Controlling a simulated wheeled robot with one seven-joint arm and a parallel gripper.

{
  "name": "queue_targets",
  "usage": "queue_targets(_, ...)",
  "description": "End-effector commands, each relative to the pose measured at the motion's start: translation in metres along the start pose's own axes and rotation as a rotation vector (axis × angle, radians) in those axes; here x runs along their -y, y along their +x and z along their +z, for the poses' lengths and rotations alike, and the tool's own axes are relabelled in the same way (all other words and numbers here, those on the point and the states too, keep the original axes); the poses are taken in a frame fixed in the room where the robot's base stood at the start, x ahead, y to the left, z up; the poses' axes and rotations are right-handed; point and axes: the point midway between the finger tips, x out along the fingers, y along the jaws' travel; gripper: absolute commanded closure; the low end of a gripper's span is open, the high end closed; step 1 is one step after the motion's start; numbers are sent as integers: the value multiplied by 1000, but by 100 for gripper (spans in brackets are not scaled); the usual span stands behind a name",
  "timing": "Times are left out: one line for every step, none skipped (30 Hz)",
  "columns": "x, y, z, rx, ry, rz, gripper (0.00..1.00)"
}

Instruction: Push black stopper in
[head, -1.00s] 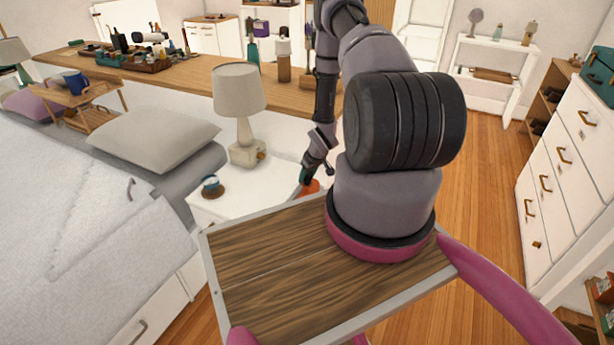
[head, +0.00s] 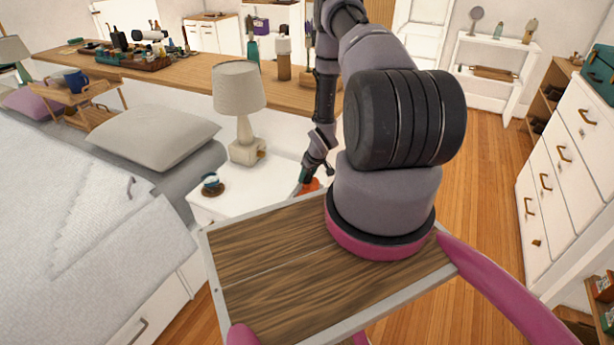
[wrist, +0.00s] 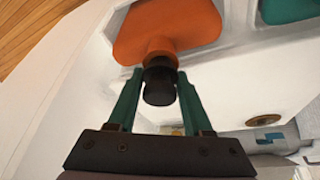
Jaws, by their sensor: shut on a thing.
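The black stopper (wrist: 159,82) sits at the neck of an orange bottle (wrist: 168,28) in the wrist view. The bottle also shows as a small orange patch (head: 312,185) at the right side of the white bedside table in the head view, partly hidden by my arm. My gripper (wrist: 158,78) has its two green fingers on either side of the stopper and is shut on it. In the head view my gripper (head: 303,185) is low at the bottle. How deep the stopper sits in the neck cannot be told.
The white bedside table (head: 240,205) also bears a lamp (head: 240,95) and a small cup on a dark coaster (head: 213,190). The bed with a grey pillow (head: 155,138) is to the left. Wooden floor (head: 485,190) is clear to the right, before white drawers (head: 545,175).

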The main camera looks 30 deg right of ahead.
Motion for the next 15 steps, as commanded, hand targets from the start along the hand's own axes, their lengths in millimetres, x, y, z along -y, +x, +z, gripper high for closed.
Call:
queue_targets(0,0,0,0,0,0,100)
queue_targets(0,0,0,0,0,0,100)
queue_targets(0,1,0,0,0,0,100)
queue_targets(0,1,0,0,0,0,100)
queue_targets(0,1,0,0,0,0,100)
queue_targets(0,1,0,1,0,0,100)
queue_targets(0,1,0,1,0,0,100)
queue_targets(0,1,0,1,0,0,100)
queue_targets(0,1,0,1,0,0,100)
queue_targets(0,1,1,1,0,0,38)
queue_targets(0,1,1,1,0,0,27)
queue_targets(0,1,1,1,0,0,15)
queue_targets(0,1,1,1,1,0,15)
queue_targets(0,1,1,1,1,0,15)
queue_targets(0,1,1,2,1,0,15)
